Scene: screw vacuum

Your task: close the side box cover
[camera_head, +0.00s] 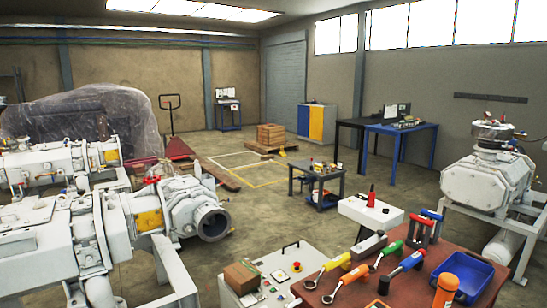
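A pale box or panel (275,269) stands at the bottom middle, with a red button, a green button and a dark handle on its top. Its lower part is cut off by the frame. A second white box (353,209) stands behind the brown table, with a red object on top. I cannot tell which of these is the side box, and no open cover shows clearly on either. My gripper is not in view.
A brown table (440,262) at bottom right holds wrenches, other tools, an orange bottle (445,291) and a blue tray (461,274). A brown carton (241,277) sits on the pale box. White pump machinery (75,235) fills the left. Open floor lies mid-room.

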